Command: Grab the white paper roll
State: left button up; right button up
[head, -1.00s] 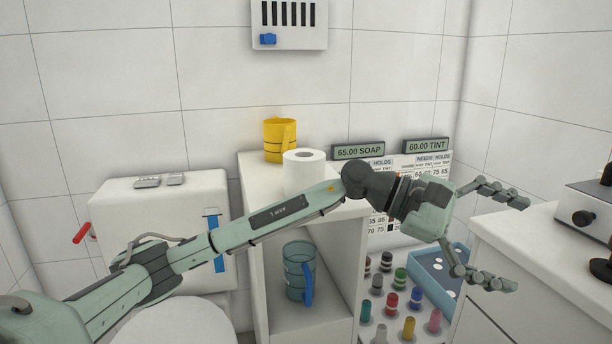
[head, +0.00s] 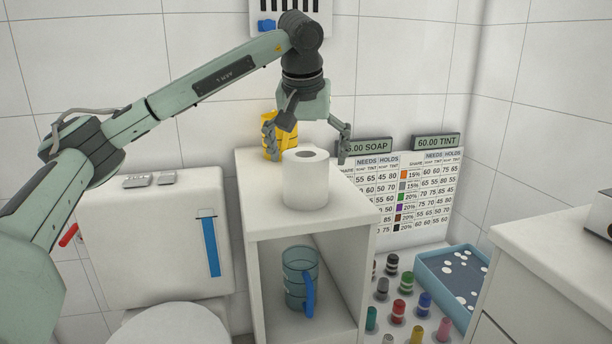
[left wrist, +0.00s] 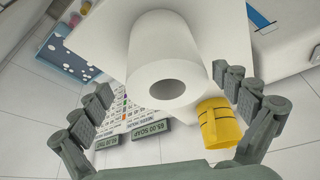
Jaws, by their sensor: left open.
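The white paper roll (head: 306,180) stands upright on top of the white cabinet (head: 262,205). My left gripper (head: 309,158) points down from above and is open, its fingers spread to either side behind the roll's upper part in the head view. In the left wrist view the roll (left wrist: 160,58) lies between the two spread fingers, with its core hole towards the camera. No finger clearly touches it. My right gripper is not in view.
A yellow mug (head: 269,137) stands close behind the roll, near a left finger. The 65.00 SOAP display (head: 368,146) is behind to the right. A blue translucent mug (head: 299,278) sits on the shelf below. Several coloured bottles (head: 398,311) stand at lower right.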

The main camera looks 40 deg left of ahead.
pick_arm(q)
jog(key=x, duration=0.6)
jog(key=shift+w+a+f, duration=0.1)
jog(key=shift+a+f, duration=0.2)
jog(key=shift+a, duration=0.15)
jog(key=c, duration=1.3)
jog(key=shift+r, duration=0.1)
